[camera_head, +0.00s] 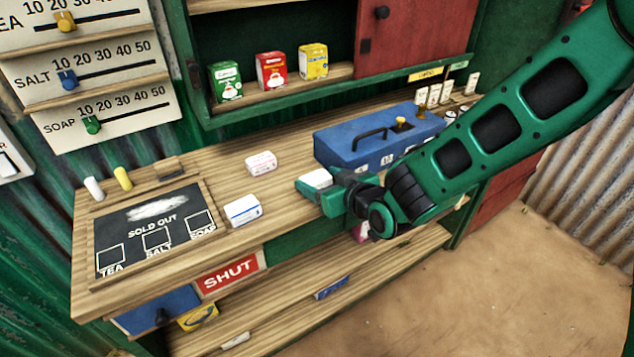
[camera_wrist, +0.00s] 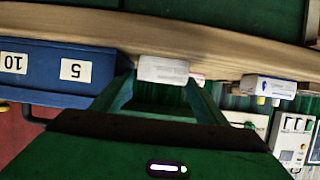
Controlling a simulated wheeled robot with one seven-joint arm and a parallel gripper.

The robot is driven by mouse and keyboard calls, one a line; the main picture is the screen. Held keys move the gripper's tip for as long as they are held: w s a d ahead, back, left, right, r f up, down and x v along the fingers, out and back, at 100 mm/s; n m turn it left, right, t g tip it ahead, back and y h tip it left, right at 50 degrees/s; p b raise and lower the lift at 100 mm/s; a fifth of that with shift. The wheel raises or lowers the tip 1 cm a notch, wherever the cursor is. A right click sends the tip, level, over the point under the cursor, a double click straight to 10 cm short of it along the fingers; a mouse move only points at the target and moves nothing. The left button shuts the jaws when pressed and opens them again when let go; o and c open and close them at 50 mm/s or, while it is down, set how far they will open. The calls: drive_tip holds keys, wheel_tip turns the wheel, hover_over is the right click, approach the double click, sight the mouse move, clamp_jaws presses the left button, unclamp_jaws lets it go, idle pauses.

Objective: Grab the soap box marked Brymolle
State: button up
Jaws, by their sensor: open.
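Three small white soap boxes stand on the wooden counter. One box (camera_head: 317,178) is at my gripper (camera_head: 319,190), partly hidden by it. In the wrist view this box (camera_wrist: 163,70) shows pale and plain with faint print, ahead of and between the fingertips of my open gripper (camera_wrist: 160,84). I cannot tell whether the fingers touch it. A box with blue marking (camera_head: 242,209) is to the left, near the front edge, and also in the wrist view (camera_wrist: 268,87). A box with red print (camera_head: 261,163) is farther back. I cannot read the name Brymolle on any.
A blue cash box (camera_head: 338,148) with a black handle stands just behind and right of my gripper. A chalkboard (camera_head: 152,228) lies at the left. Tea boxes (camera_head: 271,70) stand on the shelf above. The counter between the chalkboard and the cash box has some bare wood.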

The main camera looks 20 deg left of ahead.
drive_tip(key=shift+x, duration=1.15)
drive_tip(key=c, duration=0.8)
drive_tip(key=shift+r, duration=0.1)
